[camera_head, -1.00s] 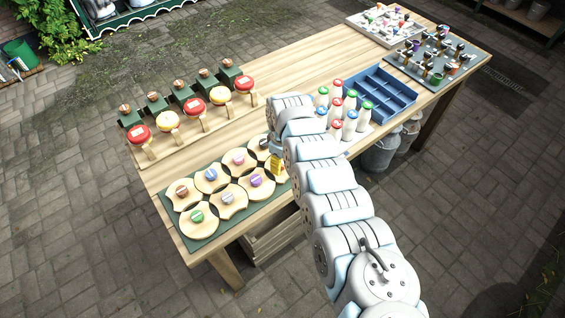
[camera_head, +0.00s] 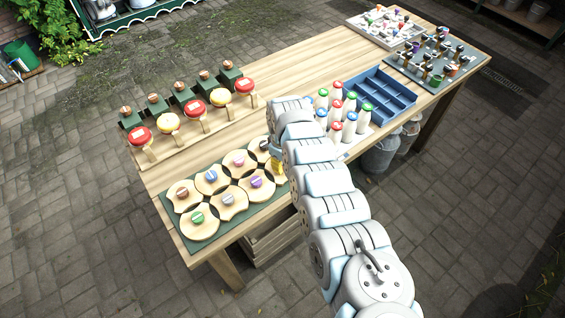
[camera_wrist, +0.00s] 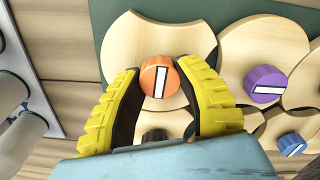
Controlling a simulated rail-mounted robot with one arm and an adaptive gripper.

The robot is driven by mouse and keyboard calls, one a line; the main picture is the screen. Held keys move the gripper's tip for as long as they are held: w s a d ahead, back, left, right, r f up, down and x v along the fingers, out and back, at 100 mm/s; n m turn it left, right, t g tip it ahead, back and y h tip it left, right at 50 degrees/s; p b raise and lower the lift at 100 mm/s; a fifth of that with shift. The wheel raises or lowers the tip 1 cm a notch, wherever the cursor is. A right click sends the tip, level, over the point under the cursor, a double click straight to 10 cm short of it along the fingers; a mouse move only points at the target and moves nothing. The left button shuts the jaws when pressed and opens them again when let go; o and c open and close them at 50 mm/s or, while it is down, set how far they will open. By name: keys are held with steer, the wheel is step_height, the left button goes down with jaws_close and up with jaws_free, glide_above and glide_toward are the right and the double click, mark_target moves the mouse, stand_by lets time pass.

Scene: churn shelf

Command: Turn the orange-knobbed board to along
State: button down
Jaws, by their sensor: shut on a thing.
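The orange knob (camera_wrist: 160,77) sits on a pale wooden board (camera_wrist: 128,42) in the wrist view. The board is rounded with a scooped upper edge. The knob's white bar points nearly straight up and down in that view. My gripper (camera_wrist: 160,72) has its two yellow fingers on either side of the knob, shut on it. The lower part of the board is partly hidden by the fingers and wrist. In the head view my gripper (camera_head: 277,168) is at the right end of the board rows, and my arm hides the orange knob.
Neighbouring boards carry a purple knob (camera_wrist: 265,84) and a blue knob (camera_wrist: 291,144), close to the held board. All lie on a green mat (camera_head: 203,242). White bottles (camera_head: 335,118) and a blue crate (camera_head: 405,95) stand right of my arm. Red and yellow-topped pieces (camera_head: 195,109) stand behind.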

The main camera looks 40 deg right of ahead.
steer(key=m+p, duration=0.2)
steer(key=m, duration=0.1)
steer(key=shift+m, duration=0.4)
steer(key=m, duration=0.4)
steer(key=shift+f+m, duration=0.1)
steer(key=shift+m, duration=0.2)
steer(key=m, duration=0.5)
steer(key=shift+m, duration=1.9)
steer(key=c, duration=0.6)
jaws_free()
